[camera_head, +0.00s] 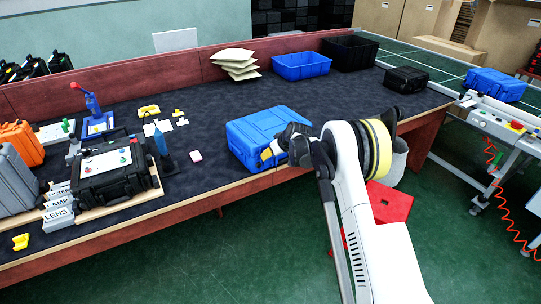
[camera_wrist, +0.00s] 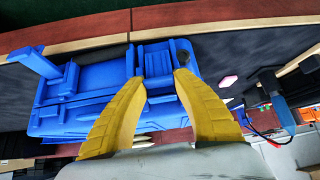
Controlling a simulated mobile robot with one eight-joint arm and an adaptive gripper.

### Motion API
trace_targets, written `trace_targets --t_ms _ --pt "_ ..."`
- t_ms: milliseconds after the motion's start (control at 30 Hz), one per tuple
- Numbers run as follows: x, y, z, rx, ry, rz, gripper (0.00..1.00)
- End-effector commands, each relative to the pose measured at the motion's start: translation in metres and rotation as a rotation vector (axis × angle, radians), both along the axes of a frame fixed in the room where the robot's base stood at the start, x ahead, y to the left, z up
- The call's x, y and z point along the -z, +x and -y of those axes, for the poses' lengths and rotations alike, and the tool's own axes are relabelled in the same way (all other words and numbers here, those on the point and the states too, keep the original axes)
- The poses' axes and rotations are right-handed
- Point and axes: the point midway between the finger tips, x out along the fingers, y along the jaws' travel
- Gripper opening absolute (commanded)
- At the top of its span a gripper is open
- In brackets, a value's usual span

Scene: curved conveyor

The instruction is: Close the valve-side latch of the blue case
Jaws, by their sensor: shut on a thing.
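The blue case (camera_head: 258,128) lies lid-shut at the front edge of the dark bench mat. It fills much of the wrist view (camera_wrist: 75,115). A dark round knob, apparently the valve (camera_wrist: 182,52), is on its front face. The valve-side latch (camera_wrist: 156,60) is just left of the knob. My gripper (camera_wrist: 160,80) has its yellow fingers on either side of this latch, shut on it; the exact contact is partly hidden. The other latch (camera_wrist: 37,62) sticks out from the case at the left. My gripper also shows at the case's front in the head view (camera_head: 268,153).
A black case (camera_head: 110,170) on a board, a blue bottle (camera_head: 160,140) and a pink item (camera_head: 196,156) are to the left. Blue (camera_head: 300,66) and black (camera_head: 350,52) bins stand behind.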

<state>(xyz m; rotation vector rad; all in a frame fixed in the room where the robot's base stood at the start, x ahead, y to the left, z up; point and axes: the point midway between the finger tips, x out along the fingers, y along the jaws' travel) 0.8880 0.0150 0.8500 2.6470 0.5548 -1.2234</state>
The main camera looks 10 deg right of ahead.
Motion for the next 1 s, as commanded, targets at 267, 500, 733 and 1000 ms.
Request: trace_targets --t_ms 267,500,733,1000 --pt "0.002 -0.001 0.000 -0.002 0.000 -0.003 0.49" --pt "0.001 -0.001 0.000 -0.001 0.000 -0.001 0.58" --pt "-0.008 -0.007 0.003 -0.001 0.001 0.000 0.58" --pt "-0.051 -0.041 0.018 0.001 0.001 0.000 0.58"
